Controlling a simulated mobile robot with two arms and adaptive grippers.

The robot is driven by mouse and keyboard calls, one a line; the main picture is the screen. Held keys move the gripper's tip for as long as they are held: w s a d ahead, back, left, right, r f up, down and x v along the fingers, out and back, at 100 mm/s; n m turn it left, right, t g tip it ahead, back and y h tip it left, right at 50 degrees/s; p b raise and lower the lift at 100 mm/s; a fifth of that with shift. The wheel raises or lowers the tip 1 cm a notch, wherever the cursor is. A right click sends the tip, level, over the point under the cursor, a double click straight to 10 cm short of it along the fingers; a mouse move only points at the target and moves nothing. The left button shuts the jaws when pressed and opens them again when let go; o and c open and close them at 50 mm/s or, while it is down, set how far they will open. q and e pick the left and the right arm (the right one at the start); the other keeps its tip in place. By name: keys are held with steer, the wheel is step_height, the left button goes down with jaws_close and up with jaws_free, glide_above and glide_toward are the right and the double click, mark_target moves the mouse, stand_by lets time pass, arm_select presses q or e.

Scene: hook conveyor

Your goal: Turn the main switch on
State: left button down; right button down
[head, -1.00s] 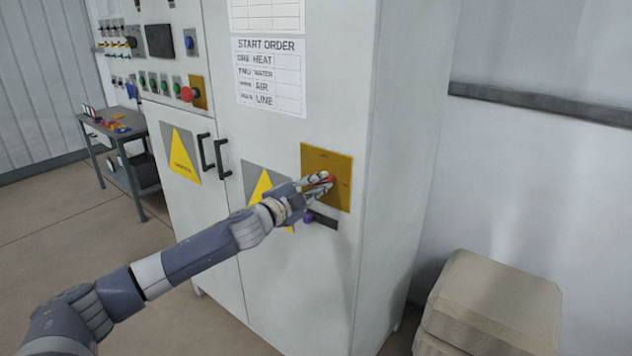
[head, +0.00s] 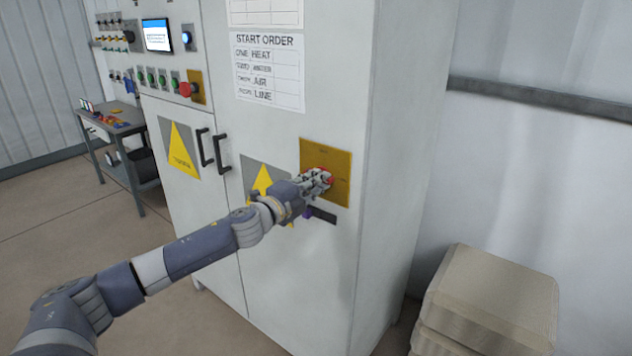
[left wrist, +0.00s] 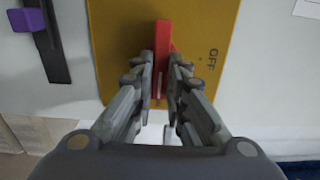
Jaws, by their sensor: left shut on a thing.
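The main switch is a red handle (left wrist: 163,40) on a yellow plate (head: 340,184) on the right part of the grey cabinet. The plate (left wrist: 115,60) also shows in the left wrist view, with the word OFF to the right of the handle. My left gripper (head: 322,180) is at the plate, its fingers shut on the red handle, one on each side, as the left wrist view (left wrist: 160,78) shows. The fingers hide part of the handle. My right gripper is not in view.
A purple-knobbed slider (left wrist: 28,20) sits on a black strip beside the plate. The cabinet has black door handles (head: 220,152), a lit screen (head: 157,35) and a red button (head: 187,89). A beige box stack (head: 490,295) stands right; a work table (head: 115,130) stands left.

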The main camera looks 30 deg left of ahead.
arm_select(q)
steer(key=shift+f, duration=0.1)
steer(key=c, duration=1.6)
jaws_free()
steer(key=shift+s, duration=0.1)
steer(key=s, duration=1.1)
steer(key=shift+s+a, duration=0.35)
steer(key=shift+a, duration=0.1)
